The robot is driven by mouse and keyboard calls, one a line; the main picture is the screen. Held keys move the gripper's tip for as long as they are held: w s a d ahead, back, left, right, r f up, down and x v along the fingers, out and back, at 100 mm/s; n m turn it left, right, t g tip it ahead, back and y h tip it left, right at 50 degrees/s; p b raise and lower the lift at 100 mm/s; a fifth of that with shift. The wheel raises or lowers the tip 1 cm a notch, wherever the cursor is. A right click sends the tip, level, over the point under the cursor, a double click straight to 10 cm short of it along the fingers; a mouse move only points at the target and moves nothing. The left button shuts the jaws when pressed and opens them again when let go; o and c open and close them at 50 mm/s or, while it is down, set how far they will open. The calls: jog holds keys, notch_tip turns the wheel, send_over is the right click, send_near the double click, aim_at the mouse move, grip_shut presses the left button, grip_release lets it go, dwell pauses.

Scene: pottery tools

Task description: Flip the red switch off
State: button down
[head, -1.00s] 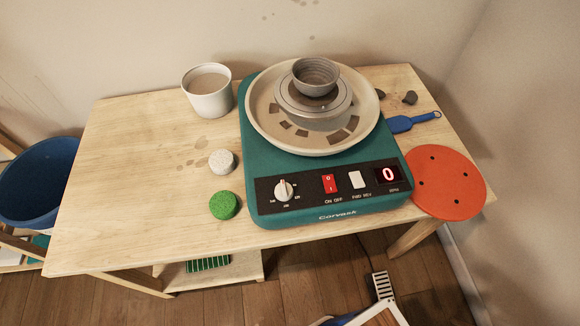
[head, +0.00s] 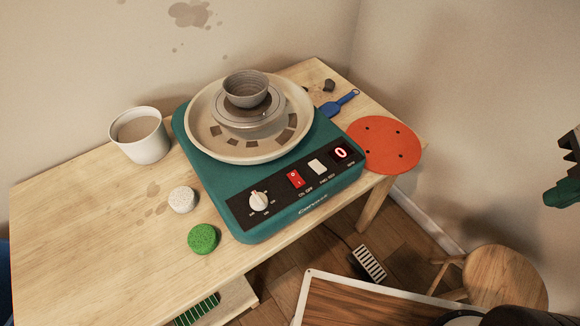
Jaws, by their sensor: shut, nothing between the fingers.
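The red switch (head: 296,179) is a small rocker on the black control panel of the teal pottery wheel (head: 222,178), above an ON OFF label. Its two ends carry small white marks, and its tilt is too small to tell. A white rocker (head: 317,166) sits to its right, and a white knob (head: 259,201) to its left. A grey bowl (head: 246,90) stands on the wheel head. No fingertips can be made out, and nothing touches the switch.
A grey-white cup (head: 140,136), a speckled disc (head: 182,200) and a green sponge (head: 203,239) are left of the wheel. An orange disc (head: 384,145) and blue tool (head: 339,104) are right. A stool (head: 505,277) stands right. An unclear dark-teal shape (head: 566,190) is at the right edge.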

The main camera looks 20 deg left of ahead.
jog(key=w+a+n, duration=0.5)
jog(key=w+n, duration=0.1)
jog(key=n+y, duration=0.1)
jog(key=n, duration=2.1)
send_over(294, 174)
jog(key=s+d, duration=0.2)
notch_tip(294, 174, down, 11)
jog(key=shift+w+a+f+g, duration=0.2)
jog(key=shift+w+a+g, duration=0.05)
jog(key=shift+g, duration=0.05)
jog(key=f, duration=0.9)
jog(key=w+a+f, duration=0.1)
jog(key=f, duration=0.4)
jog(key=shift+a, duration=0.1)
